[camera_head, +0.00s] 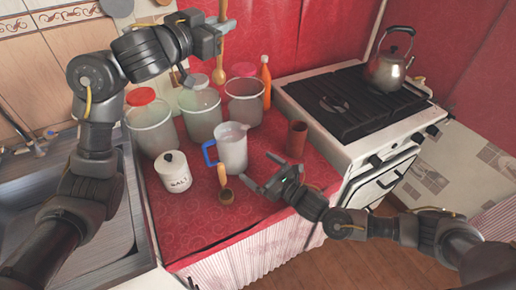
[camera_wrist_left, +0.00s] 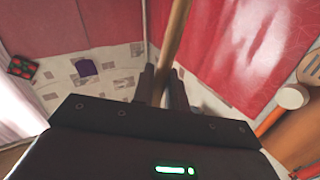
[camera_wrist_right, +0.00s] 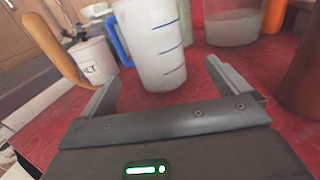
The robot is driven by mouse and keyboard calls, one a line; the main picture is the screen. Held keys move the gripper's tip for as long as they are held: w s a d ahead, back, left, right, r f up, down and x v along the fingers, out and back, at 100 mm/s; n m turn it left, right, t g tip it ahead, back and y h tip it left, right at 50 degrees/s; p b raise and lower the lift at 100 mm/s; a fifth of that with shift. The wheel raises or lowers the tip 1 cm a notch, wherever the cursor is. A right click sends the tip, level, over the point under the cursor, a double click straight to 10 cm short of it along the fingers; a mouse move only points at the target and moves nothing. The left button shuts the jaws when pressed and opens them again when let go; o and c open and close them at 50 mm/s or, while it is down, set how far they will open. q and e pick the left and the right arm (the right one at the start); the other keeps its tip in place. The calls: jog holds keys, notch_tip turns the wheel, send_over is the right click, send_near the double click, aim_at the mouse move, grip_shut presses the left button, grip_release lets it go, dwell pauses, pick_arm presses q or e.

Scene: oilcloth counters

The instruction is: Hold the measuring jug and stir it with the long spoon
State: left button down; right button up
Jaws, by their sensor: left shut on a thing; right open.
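The measuring jug (camera_head: 233,150), whitish with a blue handle, stands upright on the red counter. It also shows in the right wrist view (camera_wrist_right: 155,45), ahead of the fingers, with dark level marks. My right gripper (camera_head: 262,172) is open and empty, low over the counter, just in front and right of the jug. My left gripper (camera_head: 213,32) is raised high behind the jug, shut on the long spoon (camera_head: 219,74). The spoon hangs upright, bowl down. Its wooden handle (camera_wrist_left: 175,40) rises between the fingers in the left wrist view.
A salt jar (camera_head: 174,173) and a wooden-handled utensil (camera_head: 224,188) are left and front of the jug. Several lidded containers (camera_head: 200,112) stand behind it. A brown cup (camera_head: 296,139) stands right, before the stove (camera_head: 345,105) with a kettle (camera_head: 388,70).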

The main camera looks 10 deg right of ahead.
aim_at(231, 150)
jog(key=shift+a, duration=0.45)
jog(key=x, duration=1.2)
jog(key=c, duration=1.4)
